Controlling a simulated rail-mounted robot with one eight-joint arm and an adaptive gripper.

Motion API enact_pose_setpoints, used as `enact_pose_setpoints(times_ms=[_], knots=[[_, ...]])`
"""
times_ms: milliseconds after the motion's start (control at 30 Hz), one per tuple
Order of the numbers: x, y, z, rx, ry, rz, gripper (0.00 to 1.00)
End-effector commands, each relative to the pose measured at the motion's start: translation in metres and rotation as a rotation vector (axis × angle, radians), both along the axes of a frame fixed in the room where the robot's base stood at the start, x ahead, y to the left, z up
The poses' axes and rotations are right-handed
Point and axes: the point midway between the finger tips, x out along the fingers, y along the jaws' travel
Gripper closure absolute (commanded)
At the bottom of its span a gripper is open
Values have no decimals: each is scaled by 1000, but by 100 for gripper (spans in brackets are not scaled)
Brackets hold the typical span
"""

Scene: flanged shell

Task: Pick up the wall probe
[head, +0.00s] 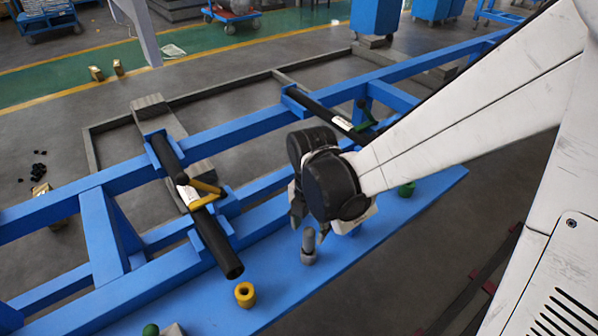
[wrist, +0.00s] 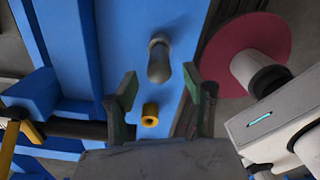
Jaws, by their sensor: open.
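The wall probe appears to be the grey, rounded-top piece (head: 308,246) standing upright on the blue bench plate (head: 285,285). It also shows in the wrist view (wrist: 158,60), beyond the fingertips and roughly centred between them. My gripper (head: 311,224) is above and close to the probe in the head view. In the wrist view my gripper (wrist: 163,88) has its two fingers spread wide, with nothing held between them. I cannot tell the exact gap between the fingertips and the probe.
A yellow hollow piece (head: 245,294) stands on the plate near the probe. A black tube (head: 205,220) with a yellow-handled clamp (head: 205,193) lies to the left. A second black tube (head: 325,115) lies farther back. A green piece (head: 406,189) is right of my gripper.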

Motion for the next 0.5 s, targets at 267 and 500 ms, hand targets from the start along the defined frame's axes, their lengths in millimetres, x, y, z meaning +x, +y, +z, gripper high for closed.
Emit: enact_pose_setpoints(times_ms=[267, 500], knots=[[0, 0, -16, 0, 0, -1, 54], [3, -1, -48, 0, 0, -1, 54]])
